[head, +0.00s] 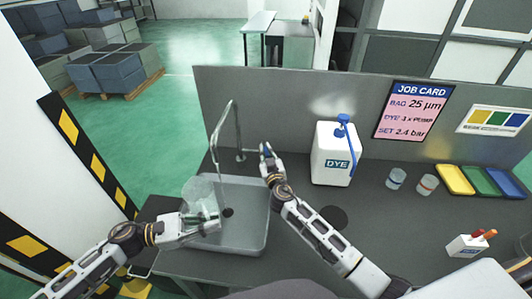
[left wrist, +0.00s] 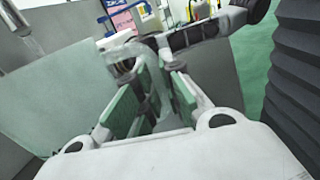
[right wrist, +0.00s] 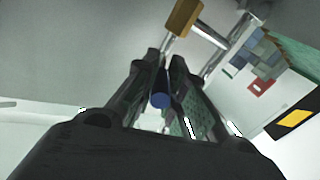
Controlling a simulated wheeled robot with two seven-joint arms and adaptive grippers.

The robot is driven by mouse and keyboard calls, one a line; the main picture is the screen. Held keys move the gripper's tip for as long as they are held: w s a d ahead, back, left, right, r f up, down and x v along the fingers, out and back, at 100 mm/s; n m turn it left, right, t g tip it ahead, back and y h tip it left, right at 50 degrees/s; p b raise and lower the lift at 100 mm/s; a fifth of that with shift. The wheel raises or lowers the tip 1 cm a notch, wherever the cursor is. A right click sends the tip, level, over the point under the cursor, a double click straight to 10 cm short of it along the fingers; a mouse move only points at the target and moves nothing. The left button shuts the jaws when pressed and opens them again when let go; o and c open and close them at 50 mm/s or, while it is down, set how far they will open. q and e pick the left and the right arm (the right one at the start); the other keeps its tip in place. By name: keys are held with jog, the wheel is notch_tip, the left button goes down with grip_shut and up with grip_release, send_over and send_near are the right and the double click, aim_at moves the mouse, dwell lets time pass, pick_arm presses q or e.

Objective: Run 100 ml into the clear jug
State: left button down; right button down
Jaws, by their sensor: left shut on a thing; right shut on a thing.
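The clear jug (head: 197,189) is over the sink (head: 262,232), below the end of the tap (head: 232,106). My left gripper (head: 204,220) is shut on the jug, whose clear wall also shows in the left wrist view (left wrist: 128,58). The spout end (left wrist: 14,24) shows there with a pale streak below it, which looks like water. I cannot read the jug's level. My right gripper (head: 268,158) is behind the sink's right edge, beside the tap. It is shut on a blue-ended handle (right wrist: 160,100), seen between its fingers in the right wrist view.
A white DYE container (head: 330,160) with a blue pump stands right of my right gripper. Two small cups (head: 396,178) (head: 426,184) and coloured trays (head: 455,180) are further right. A small pen holder (head: 466,246) is near the front right. A panel (head: 290,100) closes the back.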

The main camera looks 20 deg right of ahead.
jog(key=shift+d+f+n+y, duration=0.1)
jog(key=shift+d+n+y, duration=0.1)
jog(key=shift+n+y, duration=0.1)
jog(key=shift+w+d+n+g+y, duration=0.15)
jog(key=shift+d+n+g+y, duration=0.35)
jog(key=shift+n+y, duration=0.8)
jog(key=shift+w+d+n+g+y, duration=0.25)
jog(key=shift+d+n+y, duration=0.5)
jog(key=shift+y, duration=1.1)
jog(key=shift+w+d+n+g+y, duration=0.1)
jog(key=shift+d+n+g+y, duration=0.4)
jog(key=shift+n+y, duration=0.8)
jog(key=shift+d+y, duration=0.15)
jog(key=shift+y, duration=0.4)
jog(key=c, duration=1.4)
grip_release()
jog(key=shift+c, duration=0.2)
jog(key=shift+d, duration=0.1)
jog(key=v, duration=1.1)
jog(key=shift+s+d, duration=0.2)
jog(key=shift+s, duration=0.2)
